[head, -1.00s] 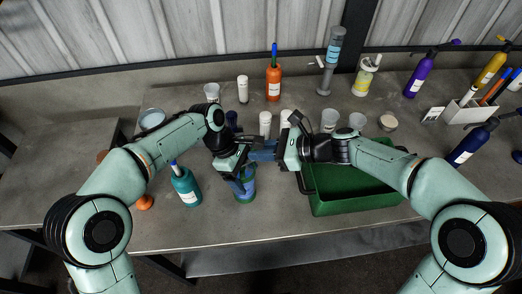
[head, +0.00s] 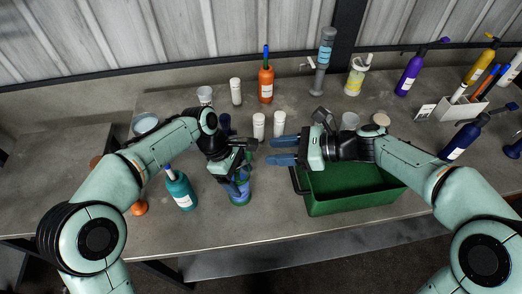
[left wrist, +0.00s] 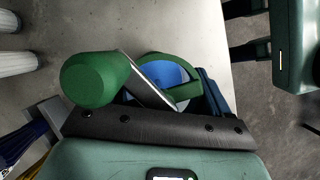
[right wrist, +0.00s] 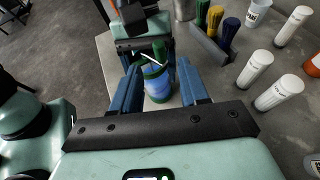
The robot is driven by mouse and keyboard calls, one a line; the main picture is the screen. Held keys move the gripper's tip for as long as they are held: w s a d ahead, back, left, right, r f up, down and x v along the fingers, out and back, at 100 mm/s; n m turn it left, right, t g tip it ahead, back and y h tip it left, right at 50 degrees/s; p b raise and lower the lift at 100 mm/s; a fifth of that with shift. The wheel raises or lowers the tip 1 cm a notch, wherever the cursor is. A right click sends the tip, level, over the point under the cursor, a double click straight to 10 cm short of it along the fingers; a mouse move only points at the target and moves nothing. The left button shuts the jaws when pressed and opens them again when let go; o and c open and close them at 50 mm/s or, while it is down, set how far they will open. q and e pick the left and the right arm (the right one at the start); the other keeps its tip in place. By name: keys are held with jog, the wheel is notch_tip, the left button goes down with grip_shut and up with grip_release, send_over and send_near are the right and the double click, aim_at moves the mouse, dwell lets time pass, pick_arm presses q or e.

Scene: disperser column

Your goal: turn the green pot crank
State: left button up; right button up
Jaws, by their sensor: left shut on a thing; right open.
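The pot (head: 240,191) is blue with green bands and stands on the table at the centre left. The left wrist view shows its blue inside (left wrist: 165,74), green rim and a crank with a metal arm and large green knob (left wrist: 95,80). The crank also shows in the right wrist view, with its green knob (right wrist: 159,50) above the pot (right wrist: 158,88). My left gripper (head: 238,178) is shut on the pot's body; its fingertips are mostly hidden. My right gripper (head: 272,151) is open and empty, to the right of the pot and apart from it.
A green tray (head: 350,207) stands right of the pot, below my right arm. White bottles (head: 259,126) stand behind the grippers. A teal bottle (head: 181,190) stands left of the pot. The table in front of the pot is clear.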

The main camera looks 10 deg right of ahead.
aim_at(251, 153)
jog(key=v, duration=0.5)
jog(key=shift+d+r, duration=0.1)
jog(key=shift+d, duration=0.05)
jog(key=shift+s, duration=0.1)
jog(key=shift+s+a+m+t+h, duration=2.5)
jog(key=shift+s+m+t+h, duration=0.3)
jog(key=shift+m+t, duration=0.65)
jog(key=x, duration=1)
jog(key=shift+w+a+r, duration=0.1)
jog(key=shift+w+a, duration=0.05)
jog(key=shift+a, duration=0.15)
